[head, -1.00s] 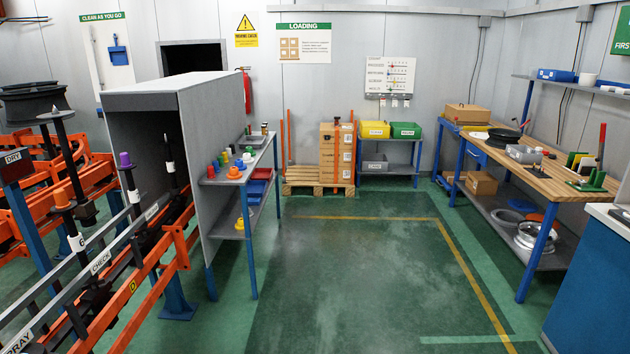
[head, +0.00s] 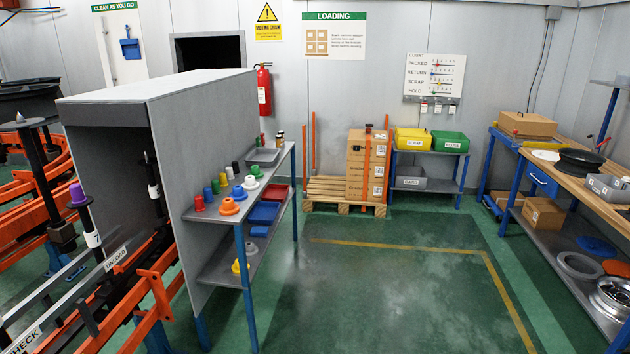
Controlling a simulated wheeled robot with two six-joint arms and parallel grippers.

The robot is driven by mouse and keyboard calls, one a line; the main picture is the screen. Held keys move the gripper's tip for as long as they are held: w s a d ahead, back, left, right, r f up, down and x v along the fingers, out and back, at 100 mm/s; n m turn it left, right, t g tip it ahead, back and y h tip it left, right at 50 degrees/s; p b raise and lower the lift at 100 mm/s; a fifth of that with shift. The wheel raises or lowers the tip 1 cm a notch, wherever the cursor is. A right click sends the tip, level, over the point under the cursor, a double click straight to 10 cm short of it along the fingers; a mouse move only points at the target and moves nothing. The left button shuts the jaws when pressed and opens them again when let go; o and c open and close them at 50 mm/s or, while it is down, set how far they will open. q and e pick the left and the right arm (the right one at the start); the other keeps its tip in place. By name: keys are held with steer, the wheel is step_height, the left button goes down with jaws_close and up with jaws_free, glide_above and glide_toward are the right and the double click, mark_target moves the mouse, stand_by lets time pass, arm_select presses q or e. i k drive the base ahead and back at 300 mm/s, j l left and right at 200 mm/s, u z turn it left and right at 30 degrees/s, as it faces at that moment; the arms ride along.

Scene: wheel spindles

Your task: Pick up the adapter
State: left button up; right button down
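Several small coloured adapter-like pieces stand on the top shelf of a narrow rack (head: 282,168) left of centre. They include a flanged orange piece (head: 229,207), a blue one (head: 238,193), a white one (head: 250,183), a green one (head: 256,171) and a red one (head: 199,203). A yellow piece (head: 240,266) sits on the lower shelf. A purple piece (head: 77,196) tops a spindle at the left. I cannot tell which one is the adapter. Neither of my grippers is in view.
A grey booth (head: 220,125) stands directly left of the rack, with orange conveyor frames (head: 155,290) before it. A loaded pallet (head: 327,190) is at the back. A wooden-topped bench (head: 590,183) stands at the right. The green floor (head: 400,290) between is clear.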

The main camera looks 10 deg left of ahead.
mark_target(228, 207)
steer(key=i, duration=1.7)
